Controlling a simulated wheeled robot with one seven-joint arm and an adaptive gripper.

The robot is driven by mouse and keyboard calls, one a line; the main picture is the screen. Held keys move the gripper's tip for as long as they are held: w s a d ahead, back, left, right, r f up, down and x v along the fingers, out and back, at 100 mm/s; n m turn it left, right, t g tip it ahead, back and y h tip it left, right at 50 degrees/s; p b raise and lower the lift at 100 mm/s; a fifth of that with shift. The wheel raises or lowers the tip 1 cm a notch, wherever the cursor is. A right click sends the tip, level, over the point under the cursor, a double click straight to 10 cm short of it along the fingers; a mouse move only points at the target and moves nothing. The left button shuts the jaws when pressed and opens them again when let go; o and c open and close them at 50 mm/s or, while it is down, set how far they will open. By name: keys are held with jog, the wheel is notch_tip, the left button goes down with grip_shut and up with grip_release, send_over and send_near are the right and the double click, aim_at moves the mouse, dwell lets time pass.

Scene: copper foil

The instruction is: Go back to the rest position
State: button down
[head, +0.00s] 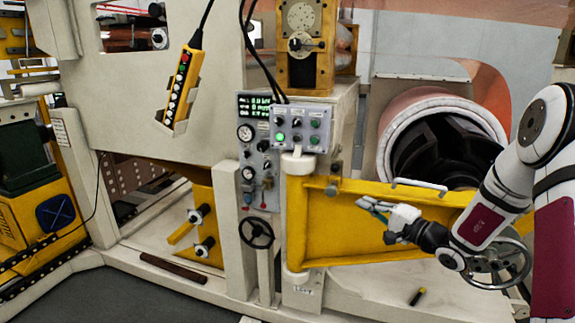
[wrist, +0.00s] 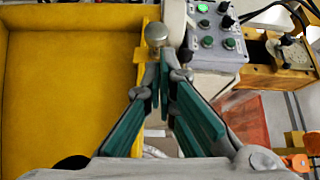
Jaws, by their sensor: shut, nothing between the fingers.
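My gripper (head: 374,209) is at the right in the head view, at the end of my white arm, in front of the yellow swing arm (head: 345,237). It points left and is empty. In the wrist view my gripper (wrist: 164,80) shows its green-padded fingers shut, with the tips together. A round metal knob (wrist: 157,32) on the yellow arm appears just beyond the fingertips; I cannot tell whether they touch it.
A grey control box (head: 302,127) with a lit green button sits above the yellow arm. A yellow pendant (head: 181,85) hangs at the left. A handwheel (head: 497,262) is behind my arm. A small dark-and-yellow tool (head: 417,296) lies on the pale base.

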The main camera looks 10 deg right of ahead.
jog(key=s+a+r+n+g+y, duration=0.2)
jog(key=s+a+r+n+g, duration=0.25)
jog(key=s+a, duration=0.3)
jog(key=s+a+r+n+g+y, duration=0.1)
jog(key=s+a+r+n+g, duration=0.35)
jog(key=a, duration=0.45)
jog(key=s+a+g+h, duration=0.3)
jog(key=s+g+h, duration=0.1)
jog(key=s, duration=1.1)
jog(key=s+d+r+n+t+h, duration=0.1)
jog(key=s+d+n+t+h, duration=0.1)
jog(key=s+d+h, duration=0.6)
jog(key=s+d, duration=0.2)
jog(key=s, duration=0.3)
jog(key=shift+s+r+h, duration=0.3)
jog(key=shift+h, duration=0.1)
jog(key=shift+w+d, duration=0.1)
